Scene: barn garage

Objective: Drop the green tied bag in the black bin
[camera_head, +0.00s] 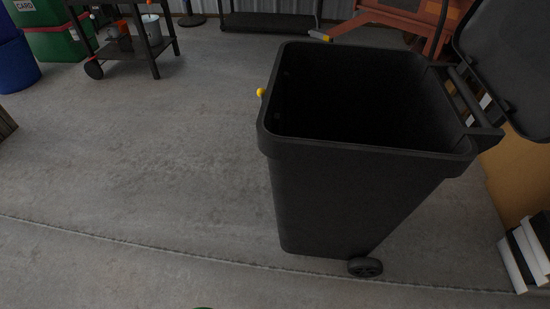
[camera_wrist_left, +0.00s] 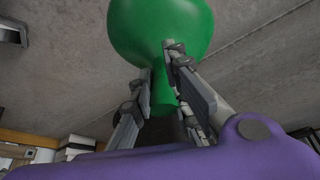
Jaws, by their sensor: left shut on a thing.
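The green tied bag (camera_wrist_left: 160,28) fills the top middle of the left wrist view, its round body beyond the fingers and its narrow neck between them. My left gripper (camera_wrist_left: 160,80) is shut on that neck. The black bin (camera_head: 350,200) stands upright right of centre in the head view, on wheels. Its lid (camera_head: 508,60) is swung back to the right, and its mouth is open and dark inside. My right gripper is not in view.
A dark cart (camera_head: 140,45) with cans, a green crate (camera_head: 55,43) and a blue barrel (camera_head: 17,65) stand at the back left. White and black boxes (camera_head: 528,250) lie right of the bin. The concrete floor left of the bin is clear.

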